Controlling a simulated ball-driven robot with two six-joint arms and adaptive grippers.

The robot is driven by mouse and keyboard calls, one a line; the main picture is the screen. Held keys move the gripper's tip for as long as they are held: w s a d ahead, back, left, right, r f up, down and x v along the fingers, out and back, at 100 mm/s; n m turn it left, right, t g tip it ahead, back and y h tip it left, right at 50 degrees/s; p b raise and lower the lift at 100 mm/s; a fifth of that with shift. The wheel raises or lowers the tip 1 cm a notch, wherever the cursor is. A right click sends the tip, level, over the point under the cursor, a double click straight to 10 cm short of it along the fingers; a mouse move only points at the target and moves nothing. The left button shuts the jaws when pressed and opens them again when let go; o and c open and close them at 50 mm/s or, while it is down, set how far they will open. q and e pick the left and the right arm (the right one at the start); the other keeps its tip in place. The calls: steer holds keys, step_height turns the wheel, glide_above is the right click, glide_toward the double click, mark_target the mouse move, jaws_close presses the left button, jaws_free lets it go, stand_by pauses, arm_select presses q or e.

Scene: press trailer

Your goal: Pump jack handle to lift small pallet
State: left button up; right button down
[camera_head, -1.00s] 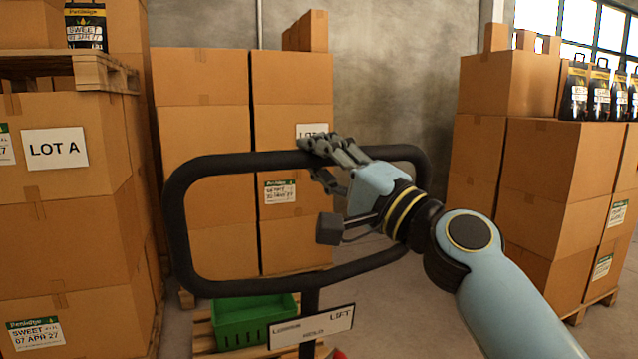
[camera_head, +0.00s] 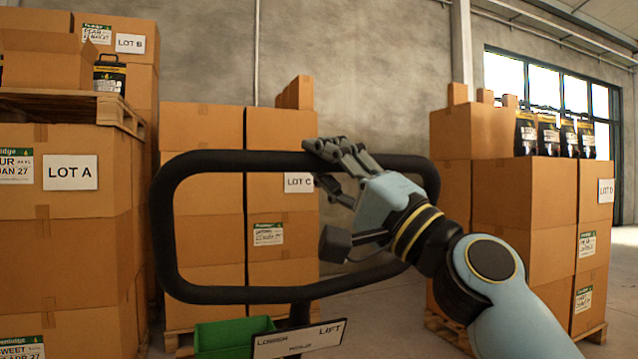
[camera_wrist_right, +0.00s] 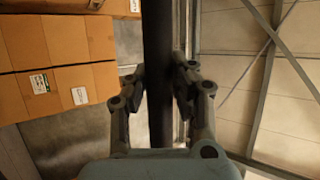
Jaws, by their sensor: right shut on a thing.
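The jack handle (camera_head: 165,225) is a black rounded loop that stands upright in the middle of the head view. My right gripper (camera_head: 335,165) is shut on the top bar of the handle, right of its middle. In the right wrist view the black bar (camera_wrist_right: 158,60) runs between the two fingers of the gripper (camera_wrist_right: 158,95). A sign (camera_head: 298,340) reading LOWER and LIFT sits below the loop. The small pallet (camera_head: 180,345) shows only partly at the bottom, beside a green crate (camera_head: 225,335). My left gripper is not in view.
Stacked boxes marked LOT A (camera_head: 80,240) stand close on the left. LOT C boxes (camera_head: 205,135) stand behind the handle, and LOT D boxes (camera_head: 545,200) on a pallet at the right. Open floor (camera_head: 380,310) shows between the stacks.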

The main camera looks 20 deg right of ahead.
steer(key=shift+s+f, duration=0.45)
steer(key=shift+s, duration=0.3)
steer(key=c, duration=1.1)
jaws_free()
steer(key=shift+w+r, duration=0.1)
steer(key=shift+o, duration=0.2)
steer(key=v, duration=0.7)
steer(key=shift+s, duration=0.2)
steer(key=shift+d+f, duration=0.1)
steer(key=shift+f, duration=0.2)
